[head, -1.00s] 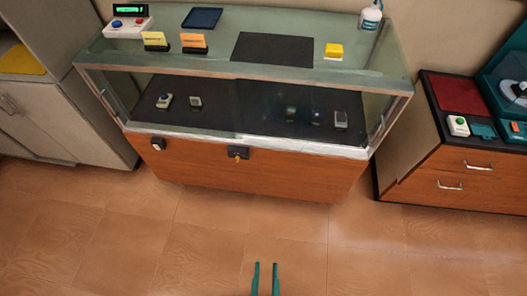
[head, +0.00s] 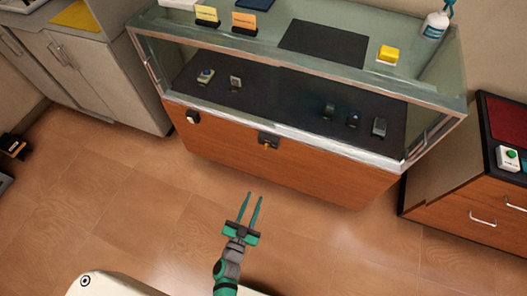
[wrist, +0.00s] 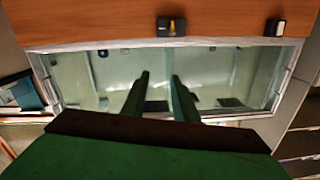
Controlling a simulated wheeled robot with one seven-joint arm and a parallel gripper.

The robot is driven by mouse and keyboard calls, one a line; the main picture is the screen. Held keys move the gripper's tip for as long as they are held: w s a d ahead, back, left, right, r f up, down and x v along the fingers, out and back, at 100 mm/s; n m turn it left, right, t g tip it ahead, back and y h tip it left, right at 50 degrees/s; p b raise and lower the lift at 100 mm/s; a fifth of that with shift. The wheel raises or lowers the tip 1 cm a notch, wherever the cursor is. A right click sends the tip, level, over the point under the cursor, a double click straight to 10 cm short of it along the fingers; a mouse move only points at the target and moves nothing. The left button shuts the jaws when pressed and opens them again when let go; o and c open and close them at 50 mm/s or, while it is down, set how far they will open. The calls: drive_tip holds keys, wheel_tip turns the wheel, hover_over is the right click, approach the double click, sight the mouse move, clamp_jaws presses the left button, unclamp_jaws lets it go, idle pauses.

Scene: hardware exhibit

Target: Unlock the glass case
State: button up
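The glass case (head: 330,150) stands ahead, with a glass top, a glass front and a wooden lower panel. A small dark lock (head: 268,138) sits on the upper part of that panel, with a small yellow-orange piece on it that looks like a key (head: 266,146). In the wrist view the lock (wrist: 172,27) shows near the top edge, against the wood. My gripper (head: 254,194) is open and empty, its two green fingers apart and pointing towards the case. It is in front of the panel, below the lock in the picture, and touches nothing. Both fingers also show in the wrist view (wrist: 159,78).
A small black-and-white box (head: 193,117) is on the panel left of the lock. Several small devices lie inside the case. A yellow block (head: 388,54) and a bottle (head: 435,24) stand on top. A drawer cabinet (head: 470,190) is at right. The floor before the case is clear.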

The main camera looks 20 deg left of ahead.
drive_tip(key=w+a+f, duration=0.4)
drive_tip(key=w, duration=0.5)
drive_tip(key=n, duration=0.2)
approach(266, 146)
drive_tip(key=w, duration=0.7)
drive_tip(key=shift+f+h, duration=0.3)
drive_tip(key=shift+f, duration=0.05)
drive_tip(key=shift+w+a, duration=0.1)
drive_tip(key=shift+w, duration=0.05)
clamp_jaws()
